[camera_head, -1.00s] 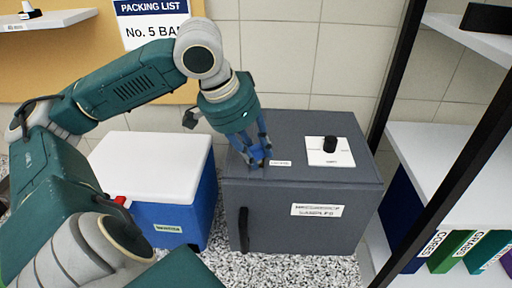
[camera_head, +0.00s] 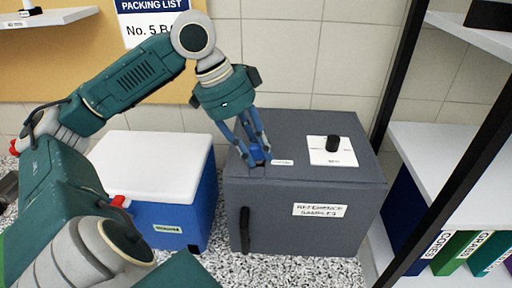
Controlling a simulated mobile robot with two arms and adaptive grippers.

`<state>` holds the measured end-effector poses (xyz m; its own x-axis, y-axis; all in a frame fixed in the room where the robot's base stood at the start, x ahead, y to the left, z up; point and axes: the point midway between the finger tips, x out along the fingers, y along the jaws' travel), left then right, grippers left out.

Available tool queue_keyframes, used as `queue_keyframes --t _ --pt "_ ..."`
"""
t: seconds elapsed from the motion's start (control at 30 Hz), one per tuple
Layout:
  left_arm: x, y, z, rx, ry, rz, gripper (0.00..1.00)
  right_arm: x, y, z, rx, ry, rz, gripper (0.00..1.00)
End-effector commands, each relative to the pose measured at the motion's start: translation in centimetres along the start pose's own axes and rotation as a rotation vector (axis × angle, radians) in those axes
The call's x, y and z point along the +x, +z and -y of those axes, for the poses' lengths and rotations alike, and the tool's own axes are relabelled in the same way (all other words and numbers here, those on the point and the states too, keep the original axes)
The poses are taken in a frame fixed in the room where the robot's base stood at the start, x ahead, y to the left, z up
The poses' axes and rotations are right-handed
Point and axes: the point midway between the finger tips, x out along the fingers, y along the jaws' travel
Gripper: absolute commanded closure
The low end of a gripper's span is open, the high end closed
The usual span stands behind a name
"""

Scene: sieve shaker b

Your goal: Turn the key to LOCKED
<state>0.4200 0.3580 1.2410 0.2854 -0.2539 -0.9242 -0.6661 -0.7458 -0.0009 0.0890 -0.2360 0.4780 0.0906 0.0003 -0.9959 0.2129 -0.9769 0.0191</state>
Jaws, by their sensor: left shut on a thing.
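A dark grey cabinet (camera_head: 300,185) labelled "REFERENCE SAMPLES" stands on the speckled surface, its door handle (camera_head: 244,230) at the front left. My left gripper (camera_head: 257,158) points down at the left part of the cabinet's top, shut on a small blue thing (camera_head: 257,153), seemingly the key. The fingers partly hide it, so I cannot tell which way it is turned. A small white label (camera_head: 282,162) lies just right of it. A black knob (camera_head: 333,143) sits on a white plate (camera_head: 322,157) further right; the plate's print is too small to read. My right gripper is not in view.
A blue cooler (camera_head: 178,215) with a white lid (camera_head: 150,165) stands left of the cabinet. A black-framed shelf (camera_head: 440,150) with binders (camera_head: 455,252) is at the right. A tiled wall (camera_head: 300,50) is behind.

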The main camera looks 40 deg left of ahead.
Motion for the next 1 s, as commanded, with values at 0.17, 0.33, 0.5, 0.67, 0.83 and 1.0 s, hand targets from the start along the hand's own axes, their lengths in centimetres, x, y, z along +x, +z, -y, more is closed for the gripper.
queue_keyframes --t 0.17,0.33,0.5,0.67,0.83,1.0 --pt "-0.16 -0.28 -0.16 0.108 0.05 -0.007 1.0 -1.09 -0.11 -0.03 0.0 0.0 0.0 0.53" --pt "0.01 -0.23 -0.19 0.131 0.058 -0.008 1.0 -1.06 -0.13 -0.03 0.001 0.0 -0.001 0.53" --pt "0.03 -0.22 -0.2 0.129 0.058 -0.008 0.63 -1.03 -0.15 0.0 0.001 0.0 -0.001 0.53" --pt "0.03 -0.16 -0.16 0.128 0.057 -0.005 0.53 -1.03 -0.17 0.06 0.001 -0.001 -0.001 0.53" --pt "0.04 -0.11 -0.15 0.127 0.056 -0.004 0.53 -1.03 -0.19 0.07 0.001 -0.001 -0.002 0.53" --pt "-0.05 -0.09 -0.09 0.127 0.055 -0.003 0.53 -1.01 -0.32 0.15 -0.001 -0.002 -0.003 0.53"
